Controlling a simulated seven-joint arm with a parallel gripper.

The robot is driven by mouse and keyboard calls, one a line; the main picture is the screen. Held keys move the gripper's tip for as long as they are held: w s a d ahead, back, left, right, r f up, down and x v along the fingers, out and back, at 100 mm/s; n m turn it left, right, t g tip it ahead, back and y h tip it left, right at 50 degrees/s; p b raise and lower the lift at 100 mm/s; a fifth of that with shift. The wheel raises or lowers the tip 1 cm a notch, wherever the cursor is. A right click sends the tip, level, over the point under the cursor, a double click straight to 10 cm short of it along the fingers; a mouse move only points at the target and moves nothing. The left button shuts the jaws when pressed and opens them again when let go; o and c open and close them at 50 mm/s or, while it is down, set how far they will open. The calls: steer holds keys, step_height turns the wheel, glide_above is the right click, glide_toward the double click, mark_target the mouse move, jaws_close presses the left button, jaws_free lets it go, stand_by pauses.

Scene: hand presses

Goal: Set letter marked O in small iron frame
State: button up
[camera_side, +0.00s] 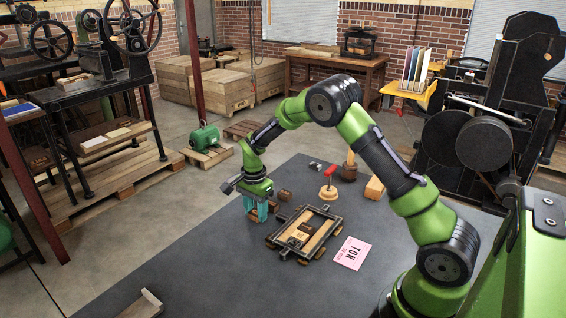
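The small iron frame (323,211) lies flat on the dark table, a little left of the table's middle. Light wooden pieces and at least one small block (298,238) sit inside it; I cannot read any letter on them. My gripper (258,214) points down with teal fingers just left of the frame, low over the table. A brown block shows at the fingers, partly hidden by them; I cannot tell whether they grip it or only stand around it. Another small brown block (285,195) lies just right of and behind the gripper.
Behind are a red-handled tool on a round base (328,192), a wooden block (375,188) and a small metal piece (315,166). A wooden tray (142,304) lies front left. The table's left front is mostly clear.

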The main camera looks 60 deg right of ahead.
mark_target(256, 212)
steer(key=shift+c, duration=1.3)
steer(key=shift+r, duration=2.5)
